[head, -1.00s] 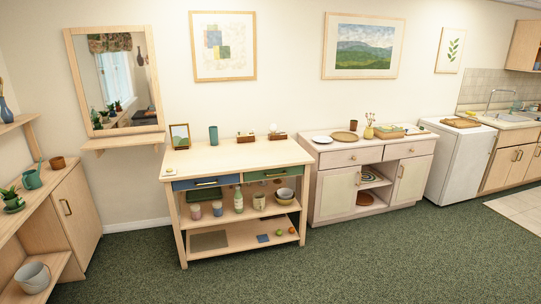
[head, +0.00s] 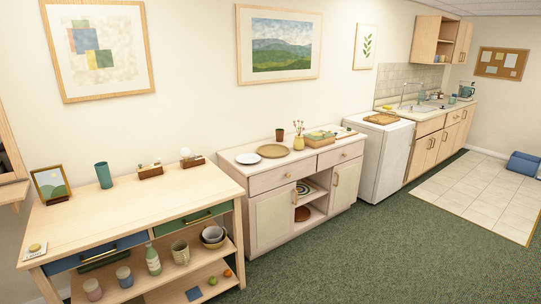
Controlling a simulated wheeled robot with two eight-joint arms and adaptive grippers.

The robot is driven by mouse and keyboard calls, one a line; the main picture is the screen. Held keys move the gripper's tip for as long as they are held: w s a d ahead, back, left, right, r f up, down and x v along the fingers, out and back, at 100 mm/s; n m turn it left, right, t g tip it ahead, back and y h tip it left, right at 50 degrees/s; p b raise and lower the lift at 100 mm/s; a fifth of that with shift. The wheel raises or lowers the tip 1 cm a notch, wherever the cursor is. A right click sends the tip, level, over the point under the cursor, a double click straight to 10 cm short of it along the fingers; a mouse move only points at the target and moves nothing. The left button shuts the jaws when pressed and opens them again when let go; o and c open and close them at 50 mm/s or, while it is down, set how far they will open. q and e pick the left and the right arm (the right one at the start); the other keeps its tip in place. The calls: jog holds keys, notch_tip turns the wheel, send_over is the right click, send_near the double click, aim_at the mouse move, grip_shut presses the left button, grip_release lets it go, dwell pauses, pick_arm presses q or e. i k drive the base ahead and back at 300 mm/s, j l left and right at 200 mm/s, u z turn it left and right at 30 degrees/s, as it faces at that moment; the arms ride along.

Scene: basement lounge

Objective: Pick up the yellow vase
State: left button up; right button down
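A small yellow vase (head: 298,143) with thin flower stems stands upright on top of the pale cabinet (head: 271,184), near the wall. It is to the right of a round tan plate (head: 273,151) and just left of a basket-like box (head: 320,139). Neither of my grippers shows in the head view.
A brown cup (head: 279,135) and a white plate (head: 248,158) share the cabinet top. A wooden console table (head: 130,215) with open shelves stands at the left. A white appliance (head: 383,160) stands right of the cabinet. The green carpet (head: 390,250) in front is clear.

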aim_at(299, 144)
jog(key=i+l+z, duration=0.35)
jog(key=i, duration=0.4)
jog(key=i+z, duration=0.35)
jog(key=i, duration=0.4)
jog(key=i+j+z, duration=0.2)
jog(key=i+z, duration=0.2)
jog(key=i, duration=0.35)
jog(key=i+l+u, duration=0.15)
jog(key=i+u, duration=0.25)
jog(key=i, duration=0.25)
jog(key=i+l+u, duration=0.45)
jog(key=i, duration=0.15)
jog(key=i+l+u, duration=0.55)
jog(key=i+l, duration=0.25)
jog(key=i+l+u, duration=0.2)
jog(key=i+l, duration=0.2)
jog(key=l, duration=0.25)
